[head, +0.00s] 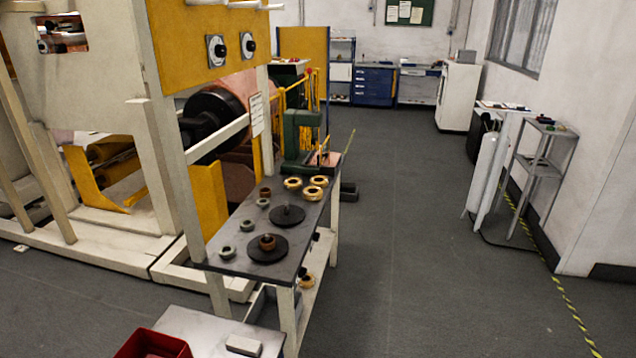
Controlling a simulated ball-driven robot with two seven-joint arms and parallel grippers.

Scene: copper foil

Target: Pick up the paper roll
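A tall white cylinder (482,172) stands at the right, beside a white post and a small metal stand. It may be the paper roll, but I cannot tell for sure at this distance. Neither of my grippers is in view.
A long workbench (227,256) with copper-coloured rings and dark discs stands left of centre. A small table (203,325) with a red bin (152,344) is at the front. A large machine fills the left. The grey floor (425,260) is clear from the centre to the right.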

